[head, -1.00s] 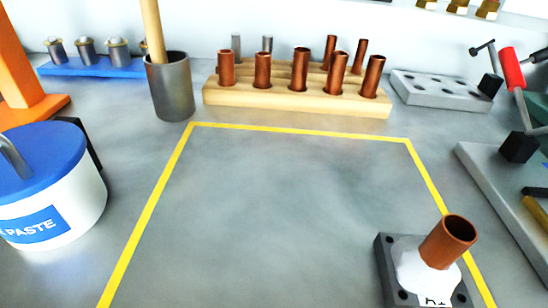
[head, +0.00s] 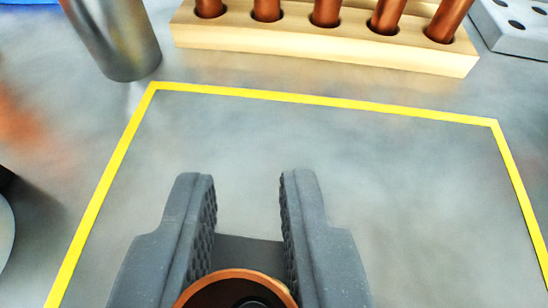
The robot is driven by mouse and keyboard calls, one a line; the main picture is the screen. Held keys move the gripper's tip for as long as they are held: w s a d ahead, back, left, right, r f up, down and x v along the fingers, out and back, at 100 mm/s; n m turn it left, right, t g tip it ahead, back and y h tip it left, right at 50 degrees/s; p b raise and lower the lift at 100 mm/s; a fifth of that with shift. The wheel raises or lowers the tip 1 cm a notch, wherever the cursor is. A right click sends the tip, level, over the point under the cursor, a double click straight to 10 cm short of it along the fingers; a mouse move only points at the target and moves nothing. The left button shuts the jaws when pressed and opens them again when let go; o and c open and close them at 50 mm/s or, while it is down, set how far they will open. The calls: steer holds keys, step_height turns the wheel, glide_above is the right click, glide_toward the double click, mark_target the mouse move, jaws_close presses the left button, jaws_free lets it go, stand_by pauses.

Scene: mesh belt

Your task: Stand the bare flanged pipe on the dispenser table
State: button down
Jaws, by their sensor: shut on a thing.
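My gripper (head: 246,195) shows at the lower middle of the head view, with its two dark grey fingers pointing away over the table. It is shut on a copper pipe (head: 238,277). Only the pipe's round open rim shows between the fingers at the bottom edge. Its lower body and any flange are out of the picture, so I cannot tell whether it is bare or touches the table. The grey table top (head: 390,180) lies ahead, with a yellow line (head: 320,101) framing an area on it.
The framed area beyond my fingers is clear. Behind it stands a wooden block (head: 330,55) holding several copper pipes. A metal cup (head: 115,35) is at the upper left. A grey block with holes (head: 520,30) is at the upper right. A pale rounded edge shows at far left.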

mark_target(258, 270)
steer(key=shift+w, duration=0.35)
step_height(258, 270, down, 4)
steer(key=shift+r, duration=0.25)
steer(key=c, duration=1.3)
jaws_free()
steer(key=shift+r, duration=0.1)
steer(key=shift+s+d+r, duration=0.1)
steer(key=shift+s+r, duration=0.05)
steer(key=shift+s, duration=0.15)
steer(key=v, duration=1.1)
steer(key=shift+s, duration=0.2)
